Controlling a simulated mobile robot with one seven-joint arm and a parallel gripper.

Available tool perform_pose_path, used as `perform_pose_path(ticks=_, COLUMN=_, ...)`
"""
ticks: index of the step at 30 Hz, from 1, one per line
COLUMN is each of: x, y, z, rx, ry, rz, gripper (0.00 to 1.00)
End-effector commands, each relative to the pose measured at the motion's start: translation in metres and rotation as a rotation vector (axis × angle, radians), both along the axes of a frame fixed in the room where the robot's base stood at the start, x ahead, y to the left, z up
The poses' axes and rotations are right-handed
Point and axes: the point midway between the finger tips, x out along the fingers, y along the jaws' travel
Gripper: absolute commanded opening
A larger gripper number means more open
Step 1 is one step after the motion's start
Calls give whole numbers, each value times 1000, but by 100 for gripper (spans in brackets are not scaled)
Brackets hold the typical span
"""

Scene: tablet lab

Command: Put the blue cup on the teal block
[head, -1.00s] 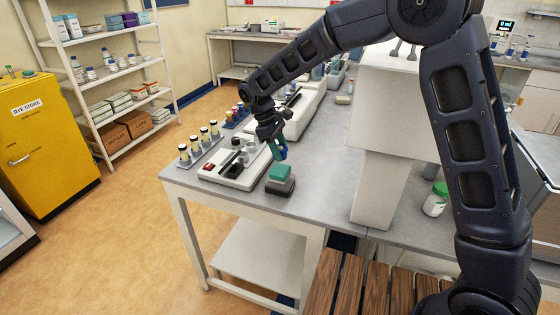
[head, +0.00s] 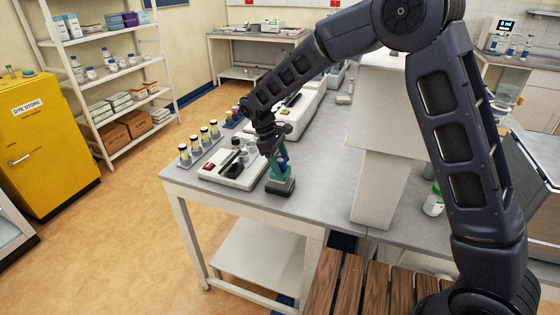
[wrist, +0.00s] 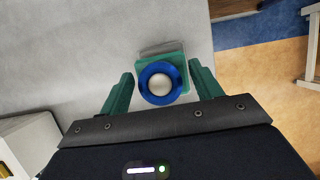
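The blue cup (wrist: 144,94) is upright and seen from above in the wrist view, with a pale round inside. It is over the teal block (wrist: 176,62), whose edges show around it, and it appears to rest on it. In the head view the cup (head: 282,162) is partly hidden by the fingers, above the teal block (head: 283,181) on its dark grey base. My gripper (wrist: 162,70) has its green fingers on both sides of the cup, with a narrow gap on each side, so it looks open.
A white tray with a red switch (head: 208,166) stands just left of the block, with small containers on it.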

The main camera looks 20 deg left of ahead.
Motion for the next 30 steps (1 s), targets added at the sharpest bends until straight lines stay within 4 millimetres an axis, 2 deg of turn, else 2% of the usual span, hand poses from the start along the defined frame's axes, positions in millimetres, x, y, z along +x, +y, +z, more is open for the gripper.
perform_pose_path(ticks=8, x=0, y=0, z=1, rx=0, ry=0, rz=0, gripper=64)
perform_pose_path(ticks=13, x=0, y=4, z=11, rx=2, ry=-1, rz=0, gripper=64)
perform_pose_path(ticks=24, x=0, y=30, z=74, rx=3, ry=-1, rz=-1, gripper=64)
perform_pose_path(ticks=30, x=0, y=41, z=101, rx=2, ry=0, rz=-1, gripper=64)
